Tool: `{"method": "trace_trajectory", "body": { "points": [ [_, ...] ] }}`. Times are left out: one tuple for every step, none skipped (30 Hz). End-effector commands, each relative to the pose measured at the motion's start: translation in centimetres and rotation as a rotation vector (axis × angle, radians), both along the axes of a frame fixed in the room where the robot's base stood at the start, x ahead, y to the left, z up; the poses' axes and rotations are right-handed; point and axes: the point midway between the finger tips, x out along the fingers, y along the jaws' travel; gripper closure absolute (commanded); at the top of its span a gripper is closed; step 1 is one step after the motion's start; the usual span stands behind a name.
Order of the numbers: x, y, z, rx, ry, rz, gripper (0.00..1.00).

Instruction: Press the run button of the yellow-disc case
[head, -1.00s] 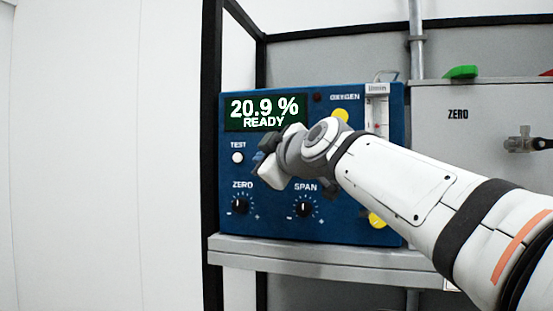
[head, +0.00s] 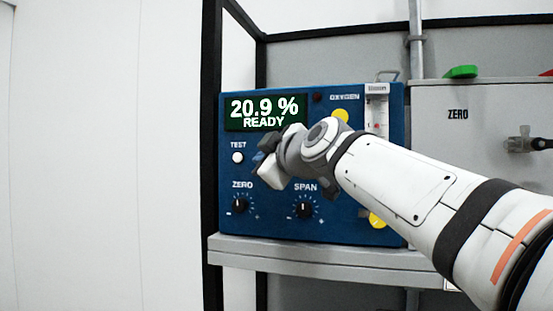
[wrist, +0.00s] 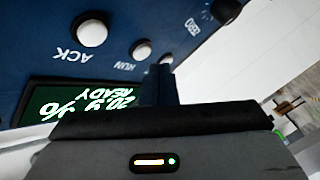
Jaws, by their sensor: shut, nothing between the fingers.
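The yellow-disc case is a blue oxygen analyser (head: 270,225) on a shelf, with yellow discs at its right side. Its green display (head: 265,112) reads 20.9 % READY. The white run button (wrist: 141,50) shows in the wrist view beside its RUN label; my arm hides it in the head view. My gripper (head: 259,164) is shut and empty in front of the panel, right of the TEST button (head: 237,157). In the wrist view the fingers (wrist: 160,78) point at the panel, near a white button right of RUN. I cannot tell whether they touch the panel.
The white ACK button (wrist: 92,33) is left of RUN in the wrist view. ZERO (head: 239,205) and SPAN (head: 304,209) knobs lie low on the panel. A black frame post (head: 212,150) stands at left, and a grey case (head: 470,130) stands at right.

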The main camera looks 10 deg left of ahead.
Motion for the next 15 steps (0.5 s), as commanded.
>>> {"method": "trace_trajectory", "body": {
  "points": [
    [0.01, 0.00, -0.01, 0.000, 0.000, 0.000, 1.00],
    [0.05, 0.00, -0.04, 0.000, 0.000, 0.000, 1.00],
    [0.13, -0.01, -0.09, 0.000, 0.000, 0.000, 1.00],
    [0.20, 0.00, -0.13, 0.000, 0.000, -0.001, 1.00],
    [0.30, -0.01, -0.16, 0.000, 0.000, -0.001, 1.00],
    [0.45, -0.01, -0.18, 0.000, 0.000, 0.000, 1.00],
    [0.55, -0.03, -0.18, 0.000, 0.000, 0.000, 1.00],
    [0.67, -0.04, -0.19, 0.000, 0.000, 0.000, 1.00],
    [0.79, -0.07, -0.17, 0.000, 0.000, -0.001, 1.00],
    [0.87, -0.09, -0.12, 0.000, -0.001, -0.001, 1.00],
    [0.91, -0.10, -0.06, 0.000, -0.001, -0.001, 1.00],
    [0.93, -0.10, 0.00, 0.000, -0.001, -0.001, 1.00],
    [0.92, -0.11, 0.03, 0.000, -0.001, -0.001, 1.00],
    [0.91, -0.11, 0.05, 0.000, -0.001, -0.001, 1.00],
    [0.91, -0.11, 0.05, 0.000, -0.001, -0.001, 1.00]
  ]
}}
